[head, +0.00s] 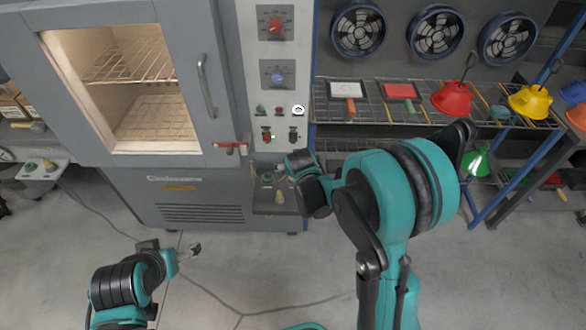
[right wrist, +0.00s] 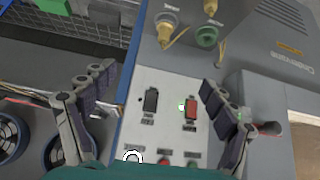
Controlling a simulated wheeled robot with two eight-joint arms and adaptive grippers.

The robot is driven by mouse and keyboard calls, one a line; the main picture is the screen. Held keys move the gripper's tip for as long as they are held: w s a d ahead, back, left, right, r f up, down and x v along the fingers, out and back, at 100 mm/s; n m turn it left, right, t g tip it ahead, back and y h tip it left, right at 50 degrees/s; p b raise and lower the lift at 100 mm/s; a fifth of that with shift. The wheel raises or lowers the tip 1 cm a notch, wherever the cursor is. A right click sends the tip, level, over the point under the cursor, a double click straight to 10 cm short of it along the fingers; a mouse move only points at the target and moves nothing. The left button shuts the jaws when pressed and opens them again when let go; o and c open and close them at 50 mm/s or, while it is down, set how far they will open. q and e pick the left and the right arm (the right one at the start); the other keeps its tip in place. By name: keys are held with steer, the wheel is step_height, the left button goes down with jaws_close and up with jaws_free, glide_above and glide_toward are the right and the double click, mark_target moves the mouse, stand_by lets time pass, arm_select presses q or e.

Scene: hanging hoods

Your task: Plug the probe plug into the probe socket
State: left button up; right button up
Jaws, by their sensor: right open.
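I cannot tell for sure which part is the probe plug. Candidates are a pale yellow cone-ended piece (head: 280,197) and a green round piece (head: 267,178) on the ledge below the control panel. In the right wrist view, yellow-tipped pieces (right wrist: 170,28) and a green round piece (right wrist: 207,37) show at the top. A white ring (head: 298,110) marks the panel and may be the probe socket; it also shows in the right wrist view (right wrist: 132,156). My right gripper (right wrist: 145,83) is open and empty, facing the panel switches. My left gripper (head: 190,250) is low over the floor, its jaws too small to judge.
The oven (head: 180,180) stands left of the panel, with a door handle (head: 206,86) and a red lever (head: 230,147). A rack (head: 370,112) with coloured hoods (head: 453,99) stands to the right. Two switches (right wrist: 150,100) face my right gripper. The floor in front is open.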

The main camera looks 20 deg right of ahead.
steer(key=shift+m, duration=0.4)
steer(key=x, duration=0.6)
steer(key=b+x, duration=0.1)
steer(key=x, duration=0.6)
steer(key=s+a+f+x, duration=0.1)
steer(key=x, duration=0.5)
steer(key=shift+f, duration=0.2)
steer(key=c, duration=1.8)
steer(key=shift+c, duration=0.2)
steer(key=o, duration=1.8)
steer(key=shift+o, duration=0.2)
steer(key=shift+r, duration=0.1)
